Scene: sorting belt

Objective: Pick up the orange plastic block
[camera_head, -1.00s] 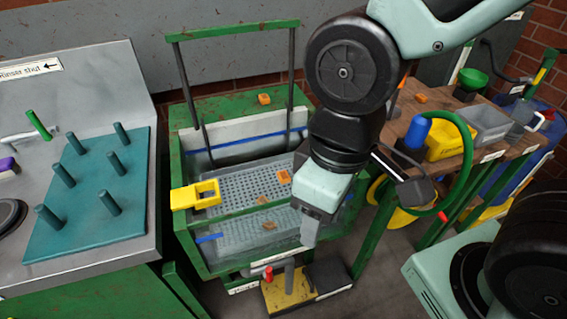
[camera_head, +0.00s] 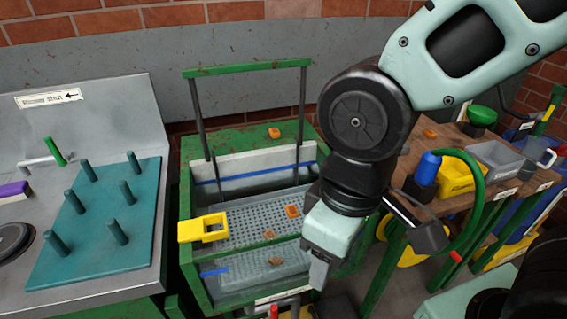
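Several orange blocks are in view. One orange block (camera_head: 292,210) lies on the perforated grey tray (camera_head: 245,222) inside the green-framed tank (camera_head: 190,240). A smaller orange-brown piece (camera_head: 269,234) lies nearer the front of the tank, and a duller brown one (camera_head: 276,260) lies below it. Another orange block (camera_head: 274,132) sits on the green ledge behind the tank, and one more (camera_head: 430,133) is on the wooden bench. My gripper (camera_head: 318,275) points down at the tank's front right, apart from the blocks. Its fingers are seen side-on, so their opening is unclear.
A yellow bracket (camera_head: 202,228) sits on the tank's left rim. A green bar frame (camera_head: 247,69) stands over the back. A teal peg board (camera_head: 95,235) is on the left counter. The bench (camera_head: 480,150) at right holds a yellow bin (camera_head: 458,178) and grey bin (camera_head: 495,157).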

